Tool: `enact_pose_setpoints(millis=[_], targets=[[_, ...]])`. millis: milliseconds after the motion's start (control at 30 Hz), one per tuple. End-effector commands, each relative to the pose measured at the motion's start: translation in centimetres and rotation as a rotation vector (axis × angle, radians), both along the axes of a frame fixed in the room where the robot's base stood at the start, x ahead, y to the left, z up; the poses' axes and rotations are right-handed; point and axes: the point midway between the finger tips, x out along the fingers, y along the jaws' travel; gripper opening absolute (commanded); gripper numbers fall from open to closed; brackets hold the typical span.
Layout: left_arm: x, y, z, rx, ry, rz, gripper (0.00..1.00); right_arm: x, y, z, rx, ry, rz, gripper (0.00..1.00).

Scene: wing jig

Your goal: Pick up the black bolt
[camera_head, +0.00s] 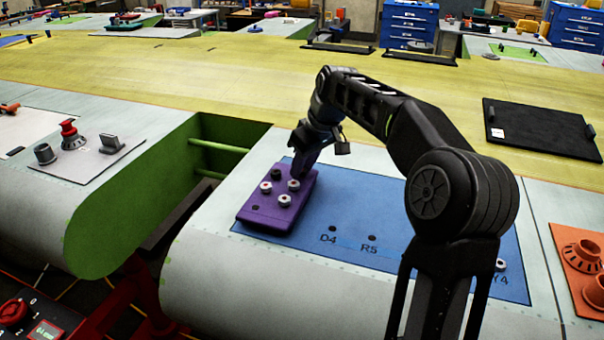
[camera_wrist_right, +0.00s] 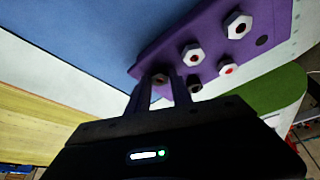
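The purple block (camera_head: 272,215) lies on the blue mat of the near wing panel and holds several silver hex bolts (camera_head: 284,200). A dark piece (camera_head: 276,174), apparently the black bolt, stands near its far edge; it also shows in the right wrist view (camera_wrist_right: 194,83), just beside a finger. My right gripper (camera_head: 300,172) reaches down at the block's far right corner. In the right wrist view its fingers (camera_wrist_right: 160,84) are apart, with a small dark spot between their tips; I cannot tell whether that is a bolt or a hole. My left gripper is out of view.
The blue mat (camera_head: 345,200) has holes labelled D4 and R5, with a silver bolt (camera_head: 501,265) near its right end. An orange fixture (camera_head: 581,256) sits at the far right. A green-walled gap (camera_head: 215,150) separates the wing panels. A black tray (camera_head: 540,128) lies behind.

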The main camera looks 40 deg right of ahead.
Motion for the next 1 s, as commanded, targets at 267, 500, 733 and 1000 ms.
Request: enact_pose_setpoints(millis=[267, 500, 733, 1000], targets=[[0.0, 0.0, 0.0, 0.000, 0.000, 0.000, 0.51, 0.0, 0.0, 0.0, 0.000, 0.000, 0.000, 0.02], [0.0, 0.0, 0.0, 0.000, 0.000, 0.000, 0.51, 0.0, 0.0, 0.0, 0.000, 0.000, 0.000, 0.00], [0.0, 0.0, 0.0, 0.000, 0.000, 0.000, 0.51, 0.0, 0.0, 0.1, 0.000, 0.000, 0.000, 0.00], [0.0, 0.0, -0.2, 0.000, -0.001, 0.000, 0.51, 0.1, 0.0, 3.0, -0.002, -0.003, 0.000, 0.00]])
